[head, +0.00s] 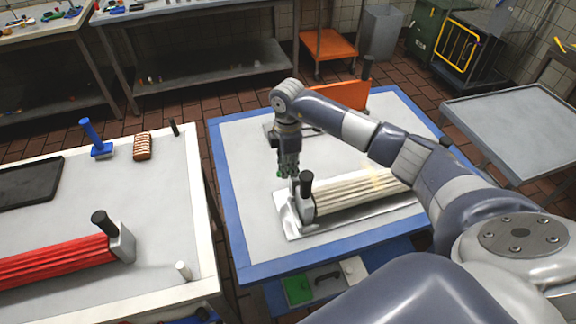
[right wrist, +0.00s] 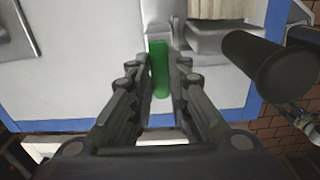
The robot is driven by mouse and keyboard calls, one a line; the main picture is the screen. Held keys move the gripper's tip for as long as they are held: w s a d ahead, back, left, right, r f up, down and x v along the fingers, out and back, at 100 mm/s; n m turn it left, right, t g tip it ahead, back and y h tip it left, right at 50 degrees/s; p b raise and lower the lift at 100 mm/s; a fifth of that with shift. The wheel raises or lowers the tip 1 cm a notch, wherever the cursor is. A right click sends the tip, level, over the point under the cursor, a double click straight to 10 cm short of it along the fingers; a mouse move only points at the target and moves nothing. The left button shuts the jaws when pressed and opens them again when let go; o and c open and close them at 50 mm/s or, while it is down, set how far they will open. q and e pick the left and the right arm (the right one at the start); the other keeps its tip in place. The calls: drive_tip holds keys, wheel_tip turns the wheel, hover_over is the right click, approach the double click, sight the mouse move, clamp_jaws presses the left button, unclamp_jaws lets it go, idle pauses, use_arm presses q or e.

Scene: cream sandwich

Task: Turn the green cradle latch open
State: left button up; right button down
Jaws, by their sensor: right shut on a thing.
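The green cradle latch (right wrist: 158,62) stands as a narrow upright bar between the fingers of my right gripper (right wrist: 159,82) in the right wrist view. In the head view my right gripper (head: 288,174) points down at the left end of the metal cradle (head: 292,227). It is shut on the latch, of which only a speck of green shows there. A cream ribbed block (head: 350,194) lies in the cradle, with a black-knobbed grey end piece (head: 306,195) beside my gripper. My left gripper is out of view.
The cradle is on a blue-edged table (head: 238,190). An orange panel (head: 352,95) stands at its back. The left table (head: 165,210) holds a red ribbed block (head: 55,262), a blue-handled tool (head: 96,140) and a dark tray (head: 30,180). A grey table (head: 515,125) at right is bare.

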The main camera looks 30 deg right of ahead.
drive_tip(key=c, duration=1.5)
unclamp_jaws()
wheel_tip(320, 180, up, 12)
